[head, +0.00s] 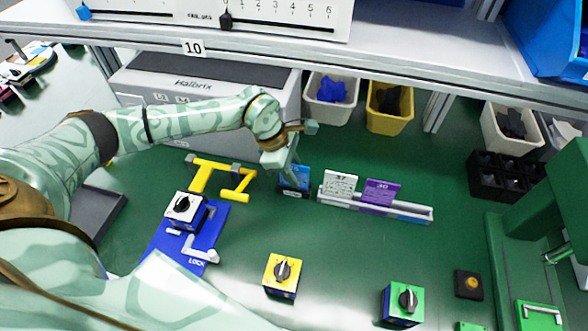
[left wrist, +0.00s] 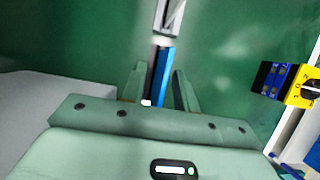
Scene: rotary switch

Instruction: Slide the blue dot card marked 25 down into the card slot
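The blue dot card (head: 297,175) stands upright at the black card slot (head: 294,194) on the green table. The slot's mouth is partly hidden, so how deep the card sits is unclear. My left gripper (head: 288,165) is pointed down over the card's upper part. In the left wrist view the card (left wrist: 161,75) shows nearly edge-on between the fingers of my left gripper (left wrist: 160,85). Narrow gaps seem to show beside the card, so the fingers look open around it. My right gripper is not in view.
A grey rack (head: 410,214) just right of the slot holds a white card marked 37 (head: 340,185) and a purple card marked 30 (head: 381,192). A yellow fixture (head: 215,170) stands left. Rotary switches (head: 282,272) stand in front. A shelf (head: 400,70) hangs above the back.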

